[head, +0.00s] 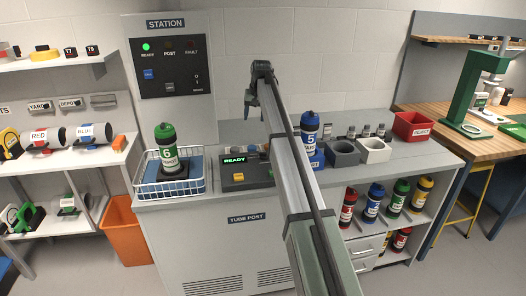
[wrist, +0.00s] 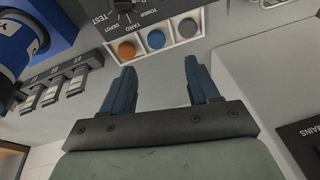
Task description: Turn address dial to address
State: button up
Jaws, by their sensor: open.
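The address dial (wrist: 125,5) shows at the top edge of the wrist view as a dark knob, partly cut off, with the labels TEST, YARD, DEPOT and TOWER around it. Its pointing direction is hard to tell. My gripper (wrist: 159,68) is open and empty, with its two blue fingers apart below the dial and touching nothing visible. In the head view my gripper (head: 249,105) hangs above the counter, in front of the wall and right of the STATION panel (head: 170,65). My arm crosses the counter there, and I cannot make out the dial.
Orange, blue and grey round buttons (wrist: 157,39) sit beside the dial. A console with a READY display (head: 235,160), a green carrier (head: 167,150) in a wire basket and a blue carrier (head: 309,135) stand on the counter. Grey and white bins (head: 374,150) are further right.

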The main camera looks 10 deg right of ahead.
aim_at(263, 153)
jog(key=s+d+f+m+g, duration=0.1)
jog(key=f, duration=0.4)
jog(key=s+d+f+g, duration=0.1)
jog(key=f, duration=0.4)
jog(key=s+d+f+m+h, duration=0.1)
jog(key=f, duration=0.4)
jog(key=shift+s+f+m+g, duration=0.2)
jog(key=shift+m+g, duration=0.1)
jog(key=shift+g, duration=0.1)
jog(key=c, duration=1)
jog(key=shift+a, duration=0.1)
jog(key=shift+c, duration=0.2)
